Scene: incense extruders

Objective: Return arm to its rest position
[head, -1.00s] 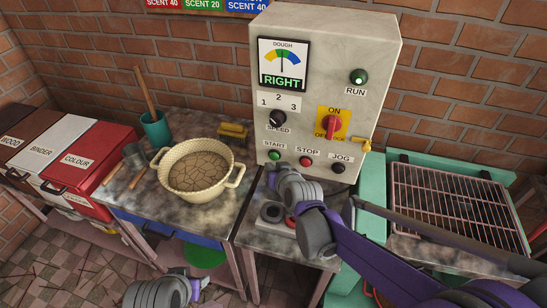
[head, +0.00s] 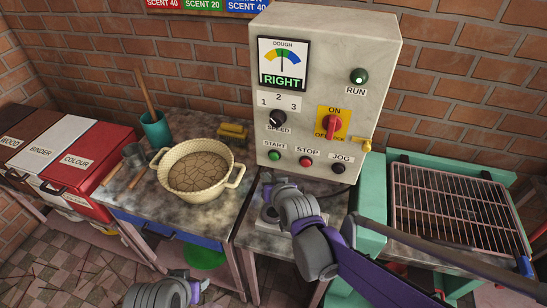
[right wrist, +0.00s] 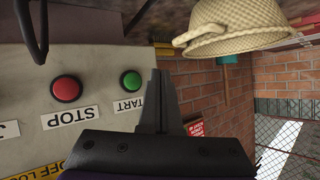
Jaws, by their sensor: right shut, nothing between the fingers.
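My right arm comes in from the lower right in the head view, in front of the control box (head: 308,60). Its gripper (head: 267,181) is partly hidden behind my wrist, below the green START button (head: 274,155). In the right wrist view the gripper (right wrist: 165,78) is shut and empty, with its fingers beside the green START button (right wrist: 131,81) and apart from the cream pot (right wrist: 238,35). A grey and purple part of my left arm shows at the bottom edge of the head view; its gripper is out of sight.
The pot (head: 164,183) of cracked brown dough stands on the worktop left of the box. The dial reads RIGHT, the RUN lamp (head: 359,76) is green and the red switch (head: 332,126) points to ON. A wire rack (head: 455,205) lies at right. Coloured bins stand left.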

